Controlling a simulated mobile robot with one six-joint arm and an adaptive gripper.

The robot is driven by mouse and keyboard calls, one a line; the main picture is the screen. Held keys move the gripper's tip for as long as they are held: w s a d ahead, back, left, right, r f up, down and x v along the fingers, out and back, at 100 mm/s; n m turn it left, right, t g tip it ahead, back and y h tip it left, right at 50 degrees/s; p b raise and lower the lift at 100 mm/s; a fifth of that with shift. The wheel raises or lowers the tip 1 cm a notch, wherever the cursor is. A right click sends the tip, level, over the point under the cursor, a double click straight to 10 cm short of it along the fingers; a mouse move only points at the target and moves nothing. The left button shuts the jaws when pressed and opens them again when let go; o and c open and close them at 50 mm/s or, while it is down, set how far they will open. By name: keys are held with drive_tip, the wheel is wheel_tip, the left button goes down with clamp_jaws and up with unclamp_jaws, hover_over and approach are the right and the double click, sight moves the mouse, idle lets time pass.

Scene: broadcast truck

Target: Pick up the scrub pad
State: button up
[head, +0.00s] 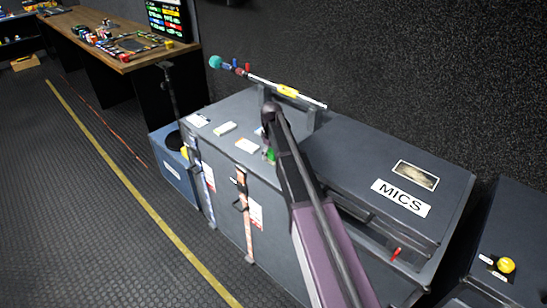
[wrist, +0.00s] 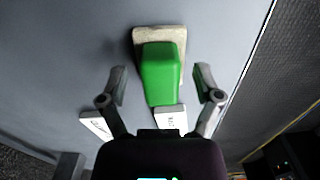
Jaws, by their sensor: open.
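The scrub pad (wrist: 162,75) is a green block on a beige base in the wrist view, on the grey case top (wrist: 50,60). In the head view only a small green part of it (head: 271,155) shows beside my arm, which hides the rest. My gripper (wrist: 160,70) is open, with one finger on each side of the green block. Gaps show between the fingers and the block. I cannot tell how high the fingertips are above the case top.
A lidded case marked MICS (head: 400,197) stands at the right. A pole with a yellow grip (head: 288,91) lies raised along the back. White labels (head: 247,145) are on the case top.

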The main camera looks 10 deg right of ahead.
clamp_jaws()
drive_tip(key=shift+r, duration=0.1)
idle(0.4)
wheel_tip(320, 180, up, 10)
drive_tip(key=p, duration=1)
idle(0.5)
